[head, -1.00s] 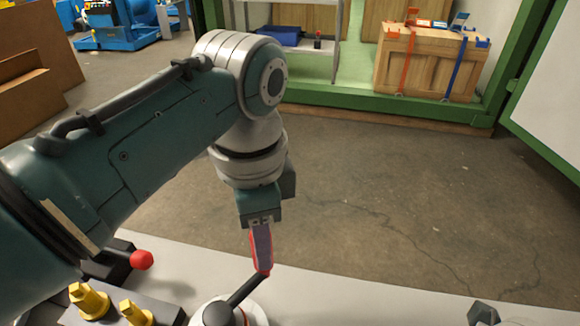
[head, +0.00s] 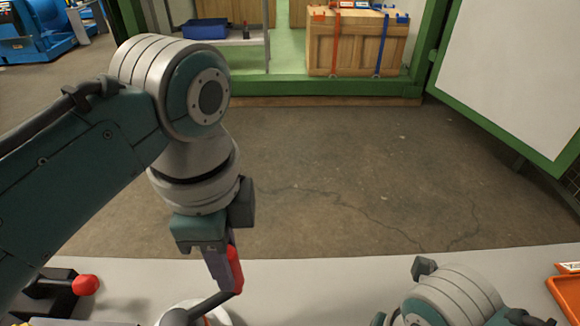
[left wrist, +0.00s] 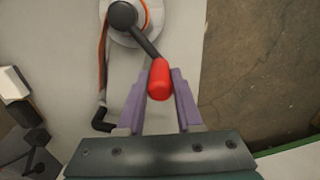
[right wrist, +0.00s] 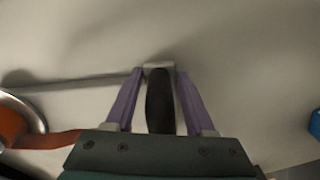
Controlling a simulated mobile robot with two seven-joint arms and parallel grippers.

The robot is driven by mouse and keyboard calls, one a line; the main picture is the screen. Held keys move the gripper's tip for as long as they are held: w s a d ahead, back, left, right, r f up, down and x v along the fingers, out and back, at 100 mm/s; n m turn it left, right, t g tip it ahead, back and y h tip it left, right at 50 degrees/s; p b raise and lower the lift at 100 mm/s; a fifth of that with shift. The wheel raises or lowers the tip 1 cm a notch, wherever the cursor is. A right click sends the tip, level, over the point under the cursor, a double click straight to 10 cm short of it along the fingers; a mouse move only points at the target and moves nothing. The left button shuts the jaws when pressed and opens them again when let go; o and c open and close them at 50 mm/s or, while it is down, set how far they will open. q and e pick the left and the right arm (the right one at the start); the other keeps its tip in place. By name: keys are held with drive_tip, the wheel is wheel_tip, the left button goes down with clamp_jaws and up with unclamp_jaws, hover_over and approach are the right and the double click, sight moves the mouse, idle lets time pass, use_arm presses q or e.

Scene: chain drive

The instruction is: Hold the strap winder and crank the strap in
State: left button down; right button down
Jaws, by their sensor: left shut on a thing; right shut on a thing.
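The strap winder (left wrist: 115,37) is a pale round drum with an orange strap, cut off at the bottom of the head view. Its dark crank arm ends in a red knob (left wrist: 160,80). My left gripper (head: 234,284) is shut on this knob, with a finger on each side of it in the left wrist view (left wrist: 161,75). My right gripper (right wrist: 158,75) is shut on a dark upright handle (right wrist: 160,105) at the end of a grey bar. An orange strap (right wrist: 48,140) runs from a round metal part at the left towards it. The right fingertips are hidden in the head view.
A pale bench (head: 330,275) runs along the front. A black part with a red knob (head: 84,285) stands at its left, and an orange tray (head: 566,292) at its right. A wooden crate (head: 350,45) with straps stands beyond open floor.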

use_arm(q)
drive_tip(key=s+m, duration=0.8)
drive_tip(key=m, duration=0.4)
drive_tip(key=s+a+m, duration=0.5)
drive_tip(key=a+m, duration=0.1)
drive_tip(key=m, duration=0.5)
drive_tip(key=shift+s+a, duration=0.25)
drive_tip(key=shift+a, duration=0.05)
drive_tip(key=shift+a, duration=0.1)
drive_tip(key=c, duration=0.6)
unclamp_jaws()
drive_tip(key=shift+w+r, duration=0.1)
